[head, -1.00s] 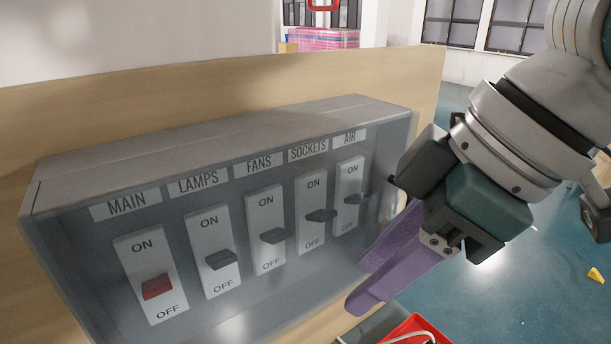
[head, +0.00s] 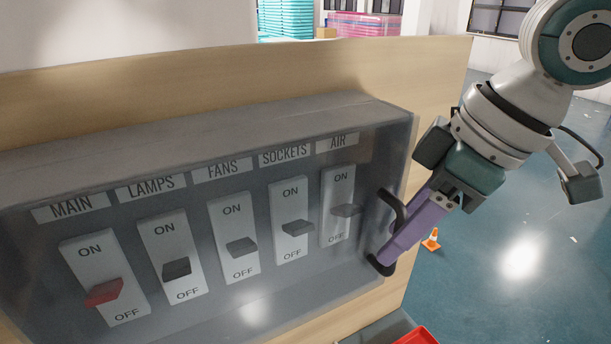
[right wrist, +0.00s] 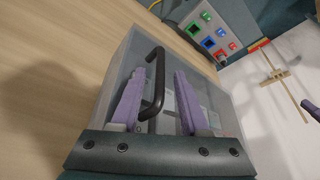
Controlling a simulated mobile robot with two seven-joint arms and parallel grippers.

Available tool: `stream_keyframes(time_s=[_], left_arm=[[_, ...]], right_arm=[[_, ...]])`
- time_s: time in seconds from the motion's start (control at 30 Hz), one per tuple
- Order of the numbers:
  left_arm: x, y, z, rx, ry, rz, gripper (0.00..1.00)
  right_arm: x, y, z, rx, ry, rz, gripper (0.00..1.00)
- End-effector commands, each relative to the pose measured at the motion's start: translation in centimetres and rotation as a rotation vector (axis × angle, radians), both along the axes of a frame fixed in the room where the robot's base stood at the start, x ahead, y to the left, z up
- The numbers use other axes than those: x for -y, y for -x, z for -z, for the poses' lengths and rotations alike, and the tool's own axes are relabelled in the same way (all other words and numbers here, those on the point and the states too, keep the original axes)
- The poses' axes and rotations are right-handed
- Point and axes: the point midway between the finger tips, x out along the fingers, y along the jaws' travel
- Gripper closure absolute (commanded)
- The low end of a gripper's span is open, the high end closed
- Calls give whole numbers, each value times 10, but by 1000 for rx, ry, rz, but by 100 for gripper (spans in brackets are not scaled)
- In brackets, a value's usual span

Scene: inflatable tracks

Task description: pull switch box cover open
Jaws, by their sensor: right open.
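The switch box (head: 200,135) is a grey box on a wooden panel, with a see-through cover (head: 255,312) shut over a row of labelled switches. A black bar handle (head: 399,208) stands at the cover's right edge. My right gripper (head: 386,252) is at this handle, its purple fingers partly hiding the bar's middle. In the right wrist view the handle (right wrist: 159,80) appears between the two spread fingers, which are open and not closed on it.
The wooden panel (head: 440,110) ends just right of the box. A small orange cone (head: 431,240) stands on the blue floor beyond. A red object (head: 417,336) shows at the bottom edge. Stacked teal and pink crates stand far back.

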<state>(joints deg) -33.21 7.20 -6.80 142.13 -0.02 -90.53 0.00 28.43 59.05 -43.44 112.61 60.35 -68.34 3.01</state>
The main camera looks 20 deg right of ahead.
Motion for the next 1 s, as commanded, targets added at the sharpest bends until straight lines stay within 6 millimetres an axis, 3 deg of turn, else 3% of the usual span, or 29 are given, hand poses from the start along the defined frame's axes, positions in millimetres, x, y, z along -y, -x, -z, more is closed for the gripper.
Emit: stream_keyframes(time_s=[0.37, 0.77, 1.0], left_arm=[[0, 0, -3, 0, 1, 0, 100], [3, 0, -3, -1, 11, -5, 100], [3, 0, -3, -2, 11, -6, 100]], right_arm=[[-3, -3, 10, -1, 1, -1, 55], [-3, -3, 10, 1, 1, -1, 98], [-3, -3, 9, 1, 1, -1, 100]])
